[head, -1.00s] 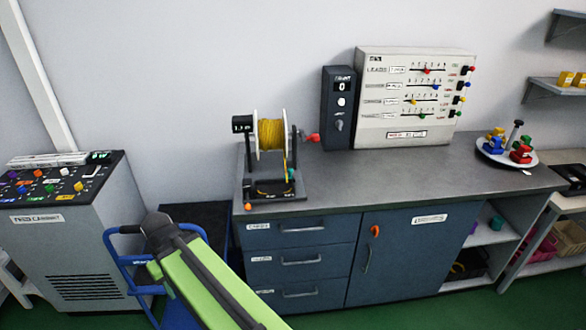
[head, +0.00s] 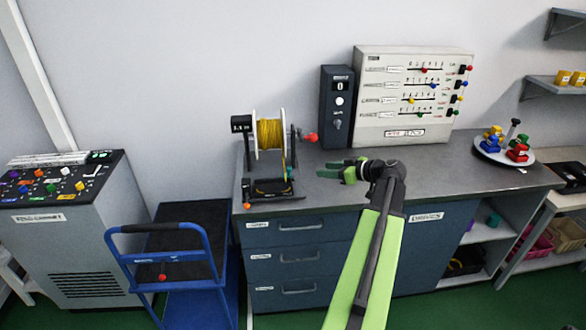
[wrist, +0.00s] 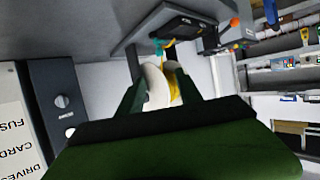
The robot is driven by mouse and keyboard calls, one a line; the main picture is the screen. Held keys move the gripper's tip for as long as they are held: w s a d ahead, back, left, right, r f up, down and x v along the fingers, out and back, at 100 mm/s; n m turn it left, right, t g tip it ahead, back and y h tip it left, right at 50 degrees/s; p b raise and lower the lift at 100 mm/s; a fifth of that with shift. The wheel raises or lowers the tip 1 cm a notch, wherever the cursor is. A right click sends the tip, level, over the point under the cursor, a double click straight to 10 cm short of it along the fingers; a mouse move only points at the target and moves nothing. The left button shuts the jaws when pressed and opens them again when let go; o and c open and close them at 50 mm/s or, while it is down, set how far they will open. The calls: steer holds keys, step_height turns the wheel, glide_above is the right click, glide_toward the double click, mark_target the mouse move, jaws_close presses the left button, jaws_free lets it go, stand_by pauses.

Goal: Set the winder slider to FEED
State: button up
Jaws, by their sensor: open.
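The winder stands at the left end of the bench, with a dark frame and base (head: 272,190) and a white spool (head: 268,135) of yellow line. A small orange knob (head: 247,206) sits at the base's front left corner; it also shows in the wrist view (wrist: 235,22). I cannot read any FEED mark. A red crank knob (head: 311,137) sticks out on the winder's right. My gripper (head: 328,169) is open and empty above the bench, right of the winder and apart from it, pointing left. The wrist view shows the spool tilted beyond the fingers.
A dark box with a dial (head: 338,105) and a pale panel of coloured sliders (head: 410,95) stand behind my gripper. A round tray (head: 504,150) of coloured pieces is at the right. A blue cart (head: 175,255) and grey cabinet (head: 70,220) stand left of the bench.

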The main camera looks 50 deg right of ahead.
mark_target(290, 168)
steer(key=b+x, duration=0.2)
steer(key=x, duration=0.3)
steer(key=b+x, duration=0.2)
steer(key=x, duration=0.4)
steer(key=b+x, duration=0.2)
steer(key=x, duration=0.3)
steer(key=shift+w+f+b, duration=0.2)
steer(key=shift+f+b, duration=0.1)
steer(key=shift+f, duration=0.1)
steer(key=shift+w+a, duration=0.1)
steer(key=shift+w, duration=0.3)
steer(key=shift+c, duration=0.4)
jaws_close()
